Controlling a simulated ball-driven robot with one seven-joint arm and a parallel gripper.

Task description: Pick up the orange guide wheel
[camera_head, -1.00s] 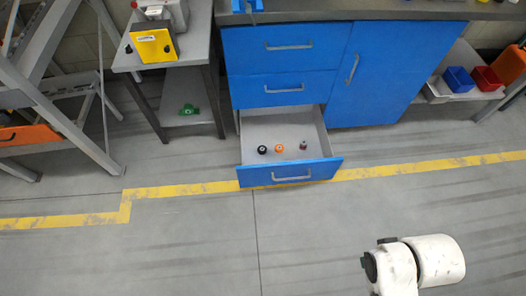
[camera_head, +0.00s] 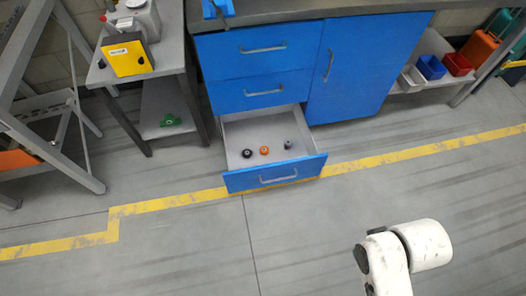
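The orange guide wheel (camera_head: 264,150) lies in the open bottom drawer (camera_head: 274,178) of the blue cabinet (camera_head: 258,65). A black wheel (camera_head: 247,154) lies just left of it, a small gap apart. A small grey-purple part (camera_head: 288,144) stands to its right in the same drawer. My white arm shows at the lower right, well apart from the drawer. My gripper is not in the picture.
A grey side table (camera_head: 140,50) with a yellow box (camera_head: 126,57) stands left of the cabinet, a green part (camera_head: 170,120) on its lower shelf. Blue (camera_head: 431,67) and red (camera_head: 456,64) bins sit at right. The floor before the drawer, with its yellow line (camera_head: 420,150), is clear.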

